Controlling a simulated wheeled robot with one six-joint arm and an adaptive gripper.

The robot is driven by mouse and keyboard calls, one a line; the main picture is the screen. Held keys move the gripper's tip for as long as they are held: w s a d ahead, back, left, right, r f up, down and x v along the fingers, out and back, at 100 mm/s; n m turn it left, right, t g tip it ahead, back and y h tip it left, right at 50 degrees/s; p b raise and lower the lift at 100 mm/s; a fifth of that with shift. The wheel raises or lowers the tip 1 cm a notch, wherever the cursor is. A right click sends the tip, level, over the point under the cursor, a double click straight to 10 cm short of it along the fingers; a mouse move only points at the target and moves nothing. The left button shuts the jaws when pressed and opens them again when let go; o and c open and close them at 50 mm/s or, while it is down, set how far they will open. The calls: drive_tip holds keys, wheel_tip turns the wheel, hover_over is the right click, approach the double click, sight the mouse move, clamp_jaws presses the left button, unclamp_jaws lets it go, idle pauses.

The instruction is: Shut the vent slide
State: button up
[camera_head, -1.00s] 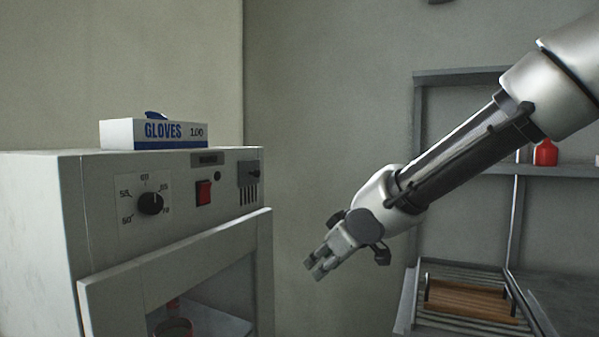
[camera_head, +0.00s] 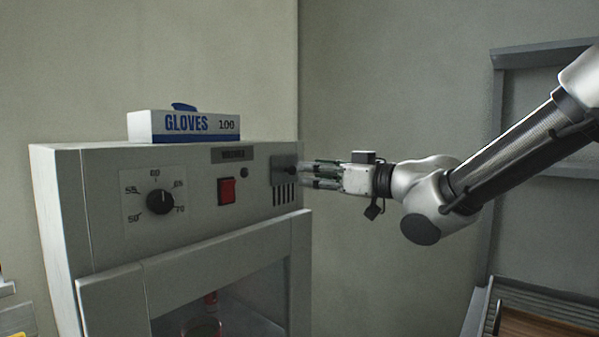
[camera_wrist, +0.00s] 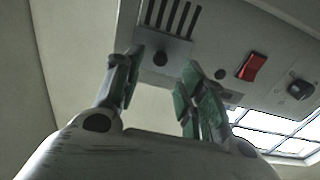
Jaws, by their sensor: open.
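The vent slide is a small grey plate with a dark knob (camera_wrist: 160,58) at the right end of the oven's front panel. In the head view the vent slide (camera_head: 279,164) sits above several dark vent slots (camera_head: 284,194), which show uncovered below it. My gripper (camera_head: 304,172) reaches in from the right, its fingers pointing left at the knob. In the wrist view my gripper (camera_wrist: 163,66) is open, one finger on either side of the knob. I cannot tell whether a finger touches the knob or plate.
The panel also has a red switch (camera_head: 226,191) and a dial (camera_head: 160,201). A glove box (camera_head: 190,126) stands on top. The oven door (camera_head: 200,262) juts out below the panel. A slatted rack (camera_head: 555,303) is at the lower right.

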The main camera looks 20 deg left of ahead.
sight(294, 171)
drive_tip(key=x, duration=0.5)
drive_tip(key=shift+w+a, duration=0.15)
drive_tip(key=shift+a, duration=0.2)
clamp_jaws()
